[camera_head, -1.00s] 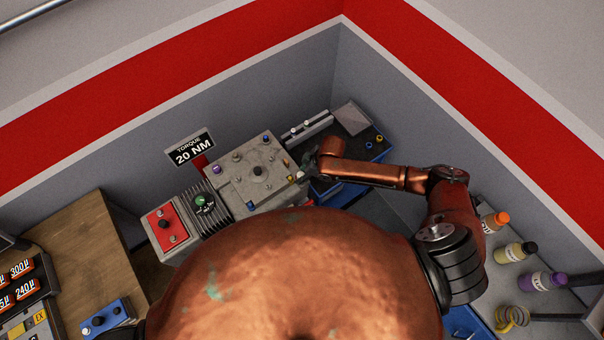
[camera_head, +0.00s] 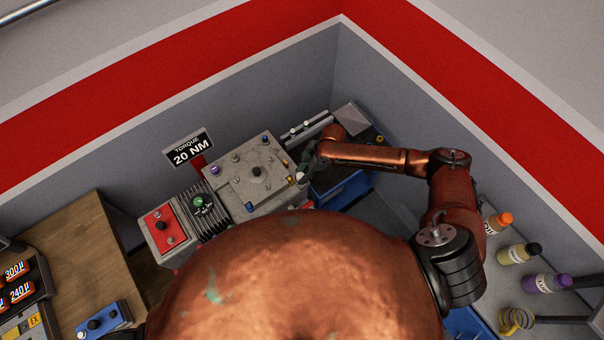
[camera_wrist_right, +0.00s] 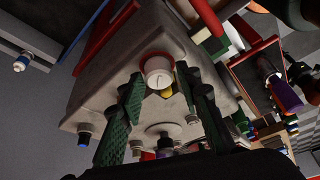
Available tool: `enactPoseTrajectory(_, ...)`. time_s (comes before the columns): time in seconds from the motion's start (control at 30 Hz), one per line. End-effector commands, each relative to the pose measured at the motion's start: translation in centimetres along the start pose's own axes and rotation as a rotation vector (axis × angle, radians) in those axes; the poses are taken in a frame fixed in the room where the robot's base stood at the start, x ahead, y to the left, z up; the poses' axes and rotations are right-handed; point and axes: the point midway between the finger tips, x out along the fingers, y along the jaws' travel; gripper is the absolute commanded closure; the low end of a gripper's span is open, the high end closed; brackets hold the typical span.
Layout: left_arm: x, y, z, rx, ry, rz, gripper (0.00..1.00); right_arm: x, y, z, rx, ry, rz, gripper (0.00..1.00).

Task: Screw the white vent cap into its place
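The white vent cap (camera_wrist_right: 158,73) shows round and face-on in the right wrist view, with a thin red edge, between the tips of my right gripper's two green fingers (camera_wrist_right: 159,80). The fingers appear closed on its sides. In the head view, my right gripper (camera_head: 308,168) is at the right edge of the grey block (camera_head: 237,181), with the small white cap (camera_head: 300,177) at its tip. The cap's underside is hidden, and I cannot tell whether it touches the block. My left gripper is not in view.
A yellow fitting (camera_wrist_right: 166,93) shows just below the cap. Several knobs and plugs stand on the block. A blue bin (camera_head: 345,191) lies to the right, under my right arm.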

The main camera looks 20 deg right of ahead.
Motion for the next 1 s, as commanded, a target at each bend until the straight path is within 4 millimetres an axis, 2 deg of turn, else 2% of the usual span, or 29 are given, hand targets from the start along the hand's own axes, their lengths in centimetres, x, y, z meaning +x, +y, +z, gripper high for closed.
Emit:
enactPoseTrajectory(0.03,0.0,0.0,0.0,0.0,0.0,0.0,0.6,0.0,0.0,0.0,0.0,0.0,0.0,0.74)
enactPoseTrajectory(0.43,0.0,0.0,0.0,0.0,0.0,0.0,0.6,0.1,-0.1,0.0,0.001,0.001,-0.001,1.0)
enactPoseTrajectory(0.8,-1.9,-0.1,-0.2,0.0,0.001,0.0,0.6,-0.1,-0.4,-0.2,0.108,0.002,0.04,1.0)
enactPoseTrajectory(1.0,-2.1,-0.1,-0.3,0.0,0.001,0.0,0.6,0.1,-0.3,-0.1,0.169,0.001,0.067,1.0)
